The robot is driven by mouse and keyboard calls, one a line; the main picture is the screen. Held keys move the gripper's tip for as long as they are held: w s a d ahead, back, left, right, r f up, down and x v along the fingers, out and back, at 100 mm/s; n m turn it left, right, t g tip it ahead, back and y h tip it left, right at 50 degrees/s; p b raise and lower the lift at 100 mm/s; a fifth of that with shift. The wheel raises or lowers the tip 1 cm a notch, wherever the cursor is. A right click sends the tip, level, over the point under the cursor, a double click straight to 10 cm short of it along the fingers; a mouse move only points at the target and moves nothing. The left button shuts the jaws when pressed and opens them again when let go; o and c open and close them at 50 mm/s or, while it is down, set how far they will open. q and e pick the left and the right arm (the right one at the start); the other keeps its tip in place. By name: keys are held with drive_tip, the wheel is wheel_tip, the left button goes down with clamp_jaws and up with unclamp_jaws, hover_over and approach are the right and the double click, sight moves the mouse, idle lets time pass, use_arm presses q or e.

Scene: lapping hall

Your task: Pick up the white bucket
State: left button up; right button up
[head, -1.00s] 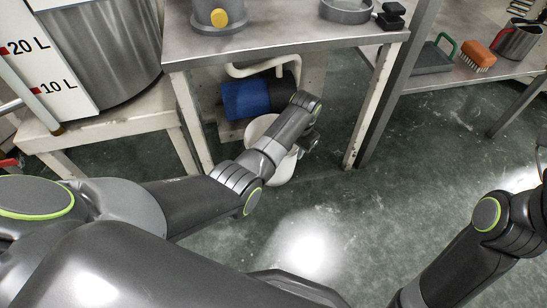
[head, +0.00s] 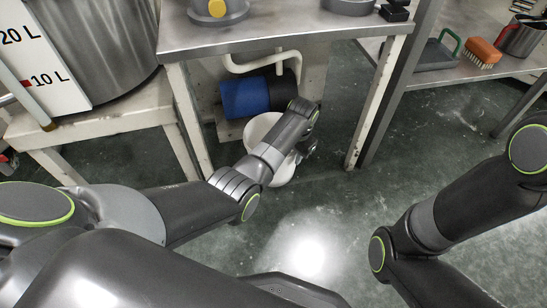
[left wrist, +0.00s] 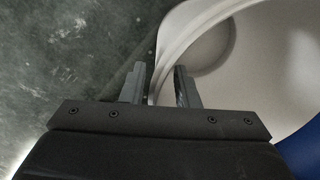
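The white bucket (head: 257,128) stands on the floor under the steel table, partly hidden behind my left forearm and wrist. In the left wrist view its pale rim and inside (left wrist: 235,65) fill the upper right. My left gripper (left wrist: 158,78) is open, pointing at the bucket's edge. One finger shows outside the bucket and the other over its inside, with the rim between them and a gap left. In the head view the left gripper (head: 308,148) is small, at the bucket's right side. My right arm shows at the right, but its gripper is out of the frame.
A steel table (head: 290,35) with pale legs stands over the bucket. A blue cylinder (head: 246,97) and a pale pipe (head: 262,63) are behind it. A large steel pot (head: 105,55) stands on a stand at left. The floor to the right is clear.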

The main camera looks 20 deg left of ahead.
use_arm(q)
drive_tip(key=shift+f, duration=0.15)
clamp_jaws()
idle(1.4)
